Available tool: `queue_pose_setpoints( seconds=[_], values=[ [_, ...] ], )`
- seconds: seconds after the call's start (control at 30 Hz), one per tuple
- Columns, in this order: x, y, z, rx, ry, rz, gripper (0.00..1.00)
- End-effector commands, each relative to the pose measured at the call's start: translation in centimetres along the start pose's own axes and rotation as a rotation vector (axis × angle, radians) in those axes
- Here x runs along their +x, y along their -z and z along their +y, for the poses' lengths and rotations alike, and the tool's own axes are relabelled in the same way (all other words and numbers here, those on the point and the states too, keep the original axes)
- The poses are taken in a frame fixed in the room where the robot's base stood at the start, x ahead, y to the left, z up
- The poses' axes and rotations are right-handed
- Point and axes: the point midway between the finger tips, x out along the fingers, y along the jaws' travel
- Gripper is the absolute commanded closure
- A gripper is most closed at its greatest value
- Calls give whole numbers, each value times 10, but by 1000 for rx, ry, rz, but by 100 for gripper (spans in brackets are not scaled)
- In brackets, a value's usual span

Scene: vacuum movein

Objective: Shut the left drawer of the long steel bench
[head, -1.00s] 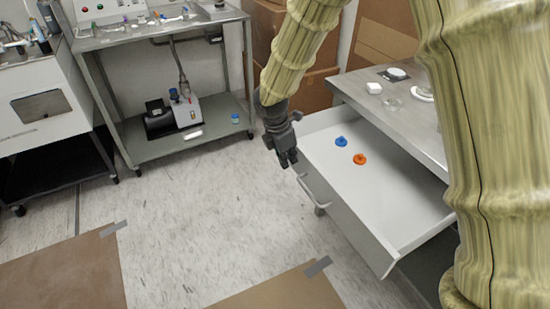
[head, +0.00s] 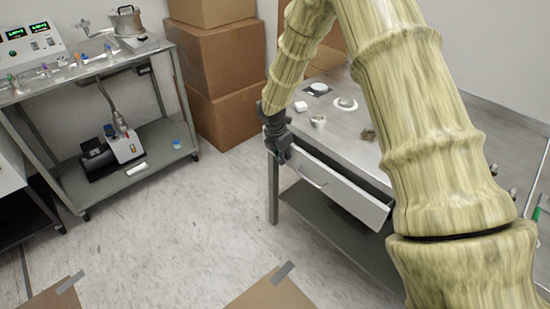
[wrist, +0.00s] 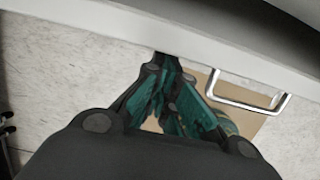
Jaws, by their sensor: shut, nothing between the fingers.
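The long steel bench (head: 345,125) stands at the right in the head view. Its left drawer (head: 335,187) has a white front with a bar handle and sticks out only a little, with a narrow gap along its top. In the wrist view the drawer's pale edge (wrist: 205,42) crosses the top and its handle (wrist: 250,103) shows at the right. My gripper (head: 284,157) is shut and empty at the left end of the drawer front, close against it; whether it touches is unclear. Its green-and-black fingers (wrist: 172,95) show in the wrist view.
A white block (head: 301,106), a small dish (head: 318,121) and a round white item (head: 346,103) sit on the bench top. Cardboard boxes (head: 222,60) are stacked behind. A steel cart (head: 130,178) stands left. The floor (head: 180,235) before the drawer is clear.

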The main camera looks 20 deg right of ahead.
Motion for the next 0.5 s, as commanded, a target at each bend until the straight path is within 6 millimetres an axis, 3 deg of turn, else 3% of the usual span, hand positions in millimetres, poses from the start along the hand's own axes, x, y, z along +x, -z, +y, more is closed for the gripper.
queue_pose_setpoints(
  seconds=[0.5],
  values=[
    [2, -8, 0, -1, -1, 0, 100]
  ],
)
